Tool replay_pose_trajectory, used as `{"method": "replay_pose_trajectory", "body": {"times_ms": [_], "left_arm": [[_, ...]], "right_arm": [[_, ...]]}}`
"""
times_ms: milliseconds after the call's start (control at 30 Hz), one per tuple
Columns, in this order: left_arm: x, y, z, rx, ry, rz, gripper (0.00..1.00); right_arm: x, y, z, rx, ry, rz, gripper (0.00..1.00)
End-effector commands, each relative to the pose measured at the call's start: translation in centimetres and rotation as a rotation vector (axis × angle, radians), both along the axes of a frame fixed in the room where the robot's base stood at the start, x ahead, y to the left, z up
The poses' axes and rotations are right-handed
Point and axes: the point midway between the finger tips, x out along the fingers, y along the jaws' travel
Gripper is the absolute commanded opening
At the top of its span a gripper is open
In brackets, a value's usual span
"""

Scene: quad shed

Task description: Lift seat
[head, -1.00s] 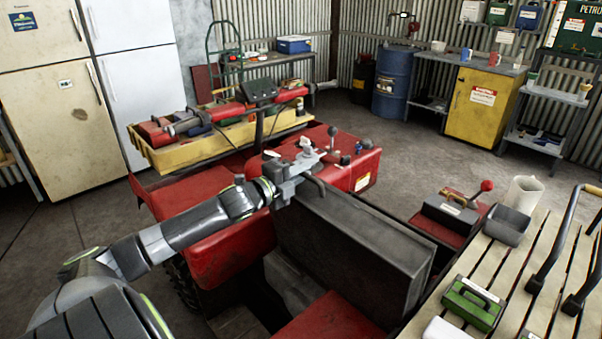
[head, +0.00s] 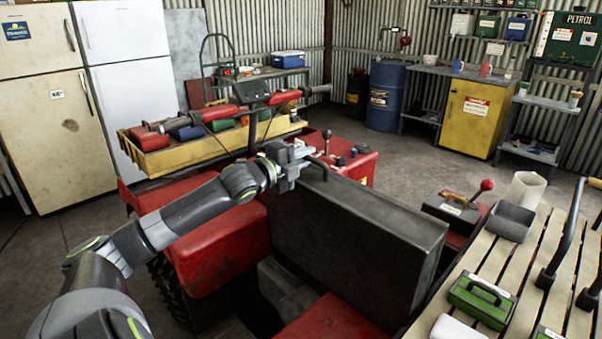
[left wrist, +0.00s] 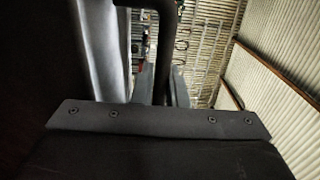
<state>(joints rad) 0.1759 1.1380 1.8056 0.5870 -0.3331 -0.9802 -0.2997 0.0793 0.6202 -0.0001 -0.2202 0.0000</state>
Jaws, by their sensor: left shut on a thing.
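The seat (head: 350,240) is a dark grey slab on the red quad (head: 215,240). It stands tilted up, with its broad face toward me and an open dark cavity below it. My left gripper (head: 303,163) is at the top left edge of the seat, shut on the seat's bar-like handle (head: 319,168). In the left wrist view the dark handle (left wrist: 166,50) runs between the gripper's fingers (left wrist: 161,88). My right gripper is not in view.
A slatted rack (head: 470,262) with a green box (head: 482,302) and a grey scoop (head: 510,222) lies at right. A yellow tray (head: 165,160) of tools is on the quad's front. Fridges (head: 55,110) stand at left. The floor behind is clear.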

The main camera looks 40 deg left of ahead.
Motion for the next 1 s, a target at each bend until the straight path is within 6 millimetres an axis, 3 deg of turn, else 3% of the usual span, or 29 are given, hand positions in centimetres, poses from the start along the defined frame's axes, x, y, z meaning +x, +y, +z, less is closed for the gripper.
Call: {"method": "replay_pose_trajectory", "body": {"times_ms": [33,100,400,800,833,933,1000], "left_arm": [[0.4,0.2,-0.3,0.002,0.001,0.006,0.0],[1.2,0.2,0.1,0.002,0.014,0.01,0.0],[3.6,-0.2,0.9,0.008,0.091,0.001,0.0],[3.8,-0.4,0.8,0.013,0.098,-0.006,0.0],[3.8,-0.4,0.8,0.012,0.098,-0.006,0.16],[3.8,-0.5,0.8,0.012,0.098,-0.006,0.29],[3.8,-0.5,0.7,0.012,0.098,-0.006,0.31]], "right_arm": [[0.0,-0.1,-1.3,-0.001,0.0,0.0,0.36],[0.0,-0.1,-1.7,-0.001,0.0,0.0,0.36],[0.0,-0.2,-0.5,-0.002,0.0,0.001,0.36],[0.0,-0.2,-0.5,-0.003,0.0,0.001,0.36],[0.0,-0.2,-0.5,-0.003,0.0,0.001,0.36],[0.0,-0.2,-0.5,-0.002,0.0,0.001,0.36],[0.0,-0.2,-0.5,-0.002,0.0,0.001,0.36]]}}
